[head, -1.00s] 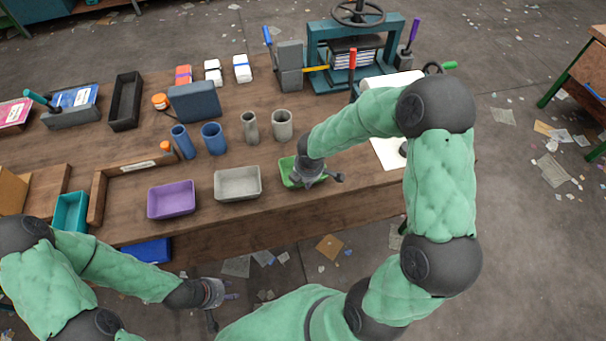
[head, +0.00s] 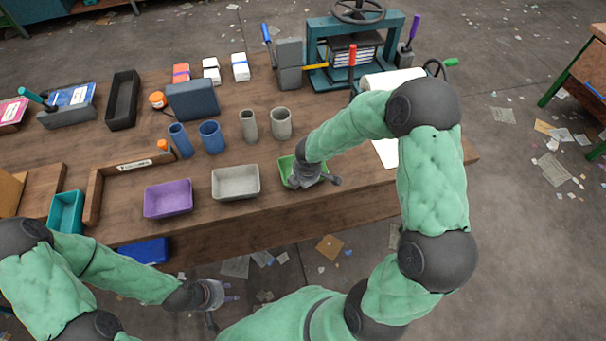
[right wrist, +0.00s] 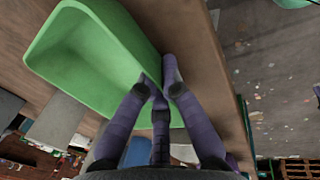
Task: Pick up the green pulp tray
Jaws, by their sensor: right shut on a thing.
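The green pulp tray (head: 285,166) is at the right end of the row of trays, by the table's front edge. Much of it is hidden by my right gripper (head: 308,180) in the head view. In the right wrist view the green tray (right wrist: 85,60) shows large, with its hollow inside visible. The fingers of my right gripper (right wrist: 160,88) are closed on its near rim. I cannot tell whether the tray is clear of the table. My left gripper (head: 225,303) is empty, fingers spread, in front of the table's front edge.
A grey tray (head: 236,183) stands just left of the green one, then a purple tray (head: 168,199) and a teal tray (head: 66,212). Blue and grey cups (head: 281,123) stand behind. A teal press (head: 318,58) stands at the back right.

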